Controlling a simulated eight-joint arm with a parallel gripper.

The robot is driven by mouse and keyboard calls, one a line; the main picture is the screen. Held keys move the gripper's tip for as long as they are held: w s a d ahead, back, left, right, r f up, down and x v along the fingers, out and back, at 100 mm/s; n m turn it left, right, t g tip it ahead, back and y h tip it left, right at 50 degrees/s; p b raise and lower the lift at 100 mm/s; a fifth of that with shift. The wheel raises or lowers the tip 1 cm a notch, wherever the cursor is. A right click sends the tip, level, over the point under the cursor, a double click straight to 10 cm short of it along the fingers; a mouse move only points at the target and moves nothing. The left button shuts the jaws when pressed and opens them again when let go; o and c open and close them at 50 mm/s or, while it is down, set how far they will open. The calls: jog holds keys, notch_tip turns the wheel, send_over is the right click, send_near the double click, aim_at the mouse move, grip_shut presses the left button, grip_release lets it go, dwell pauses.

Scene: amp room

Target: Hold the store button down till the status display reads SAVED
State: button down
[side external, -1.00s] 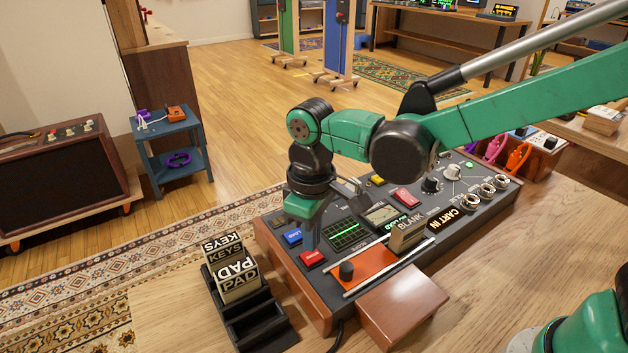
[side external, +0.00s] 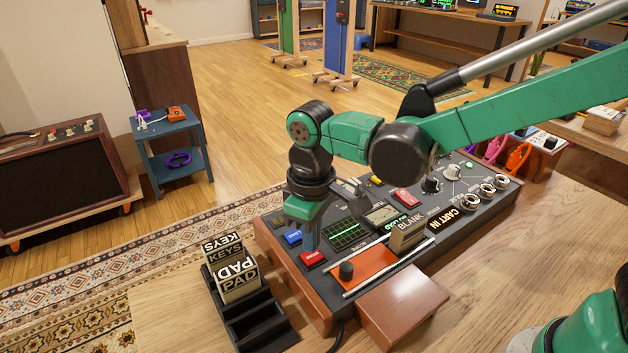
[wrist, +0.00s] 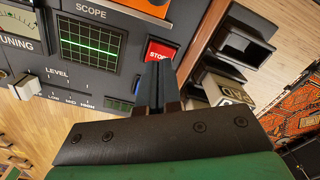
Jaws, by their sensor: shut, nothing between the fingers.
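The red store button (side external: 313,259) sits near the front left of the dark console (side external: 290,272). It also shows in the wrist view (wrist: 160,48), its lettering partly covered by the fingertips. My gripper (side external: 310,247) is shut and empty, pointing down at the button. In the wrist view, the closed fingertips (wrist: 160,64) overlap the button's lower edge. They look at or just above its top; I cannot tell whether it is pressed. A small display with green lettering (side external: 396,220) is behind the orange slot area; its text is too small to read surely.
A blue button (side external: 292,237) lies just behind the red one. A black rack (side external: 262,322) with labelled cartridges stands at the left.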

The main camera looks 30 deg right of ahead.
jog(key=shift+f, duration=1.1)
dwell(2.1)
jog(key=shift+r, duration=3.5)
jog(key=s+d+m+t, duration=0.1)
jog(key=d+t, duration=0.1)
jog(key=d, duration=0.2)
jog(key=s+d+r+m+t, duration=0.1)
jog(key=s+d+m+t, duration=0.1)
jog(key=d, duration=0.2)
jog(key=s+d+r+m+t, duration=0.1)
jog(key=s+d+m+t, duration=0.1)
jog(key=d, duration=0.3)
jog(key=shift+s+d+f+m+t, duration=0.25)
jog(key=shift+d+m+t, duration=0.25)
jog(key=shift+t, duration=0.1)
